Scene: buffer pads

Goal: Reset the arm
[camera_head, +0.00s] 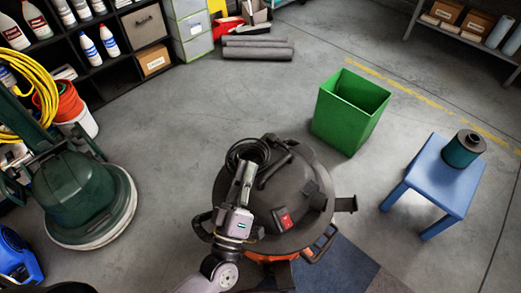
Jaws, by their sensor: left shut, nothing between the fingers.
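My left gripper (246,168) reaches up from the bottom of the head view. Its fingers look shut with nothing held. It shows in front of the black lid of a round shop vacuum (300,190), beside a coiled black hose or cable (246,151). I cannot tell whether it touches the lid. My right gripper is not in view.
A green bin (345,125) stands open and looks empty. A blue stool (437,180) at right holds a dark teal canister (461,152). A green floor machine (75,195) stands at left. Shelves line the back. Grey floor is clear between them.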

